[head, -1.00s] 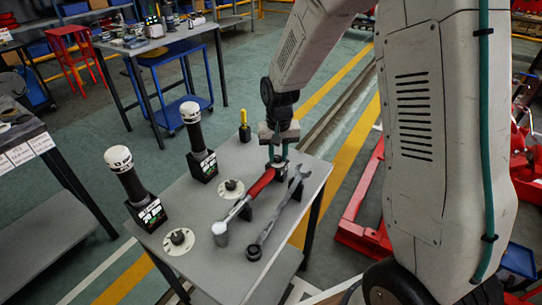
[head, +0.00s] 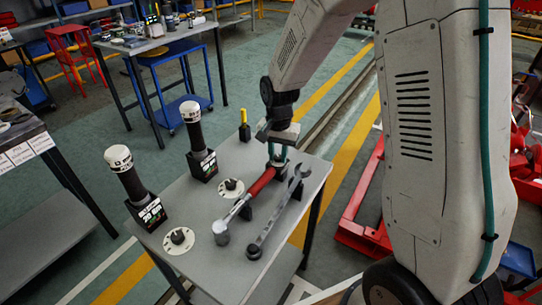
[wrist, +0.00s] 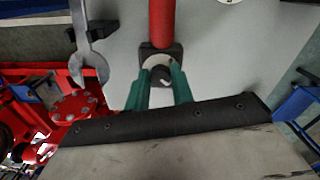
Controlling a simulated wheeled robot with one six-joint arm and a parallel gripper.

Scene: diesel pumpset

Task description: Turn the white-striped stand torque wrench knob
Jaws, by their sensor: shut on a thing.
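The torque wrench lies on the grey table, with a red handle (head: 262,182) and a metal head (head: 221,233). Its red handle (wrist: 161,22) runs up out of the wrist view. At the handle's near end, a dark holder (wrist: 147,52) surrounds a pale round collar and a dark knob (wrist: 160,75) with a white mark. My gripper (wrist: 161,79) has green fingers on both sides of this knob and is shut on it. In the head view my gripper (head: 277,154) reaches down onto the handle's far end and hides the knob.
A grey open-end spanner (head: 273,221) lies beside the wrench on the right, close to my gripper. Two black tools with white caps (head: 118,158) (head: 190,112) stand on the left. A yellow-handled tool (head: 244,117) stands at the table's back edge (head: 228,150).

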